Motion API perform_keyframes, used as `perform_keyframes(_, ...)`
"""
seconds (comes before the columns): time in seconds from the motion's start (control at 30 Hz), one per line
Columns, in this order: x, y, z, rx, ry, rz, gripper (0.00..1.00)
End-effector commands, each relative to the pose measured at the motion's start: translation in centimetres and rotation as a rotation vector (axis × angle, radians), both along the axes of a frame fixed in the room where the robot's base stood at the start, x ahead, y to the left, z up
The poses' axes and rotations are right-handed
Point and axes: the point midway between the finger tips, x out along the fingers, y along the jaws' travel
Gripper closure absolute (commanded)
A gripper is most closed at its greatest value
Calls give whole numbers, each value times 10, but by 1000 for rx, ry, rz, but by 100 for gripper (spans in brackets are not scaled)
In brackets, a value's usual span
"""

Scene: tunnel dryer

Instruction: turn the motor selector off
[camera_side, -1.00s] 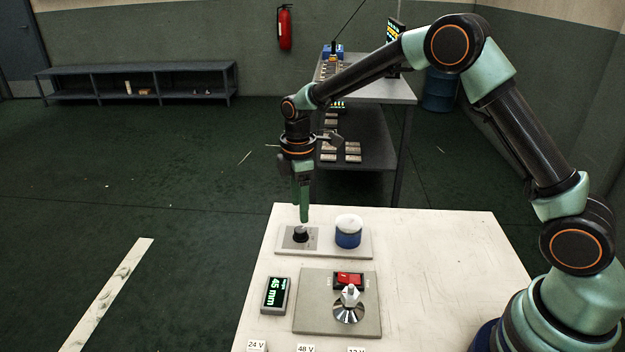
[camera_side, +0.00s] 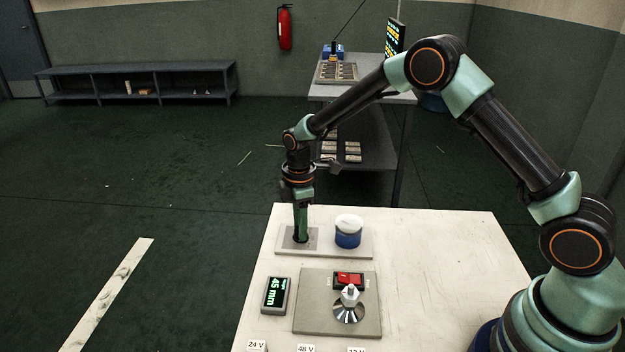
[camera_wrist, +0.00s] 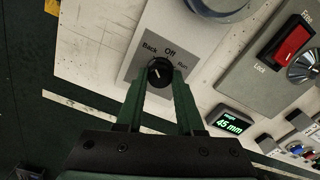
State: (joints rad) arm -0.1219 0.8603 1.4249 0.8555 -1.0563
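The motor selector is a round black knob (camera_wrist: 159,72) with a short white mark, on a grey plate labelled Back, Off and Run. The mark is small, and I cannot tell for sure which label it points to. My gripper (camera_wrist: 160,88) has its two green fingers apart, one on each side of the knob. I cannot tell whether they touch it. In the side view my gripper (camera_side: 300,240) points straight down at the selector plate (camera_side: 314,233) and hides the knob.
Beside the selector stands a blue cylinder with a white top (camera_side: 348,232). Nearer the camera are a red switch (camera_side: 349,279), labelled Free and Lock in the wrist view, a silver fitting (camera_side: 349,311) and a display reading 45 mm (camera_side: 274,295). The table's right side is clear.

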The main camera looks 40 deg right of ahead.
Motion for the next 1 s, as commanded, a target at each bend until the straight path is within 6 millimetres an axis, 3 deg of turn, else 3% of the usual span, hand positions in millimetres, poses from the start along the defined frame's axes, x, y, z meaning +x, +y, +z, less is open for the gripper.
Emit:
perform_keyframes(0.47, 0, 0, 0, 0, 2, -115, 100)
perform_keyframes(1.0, 0, 0, 0, -1, 3, -575, 100)
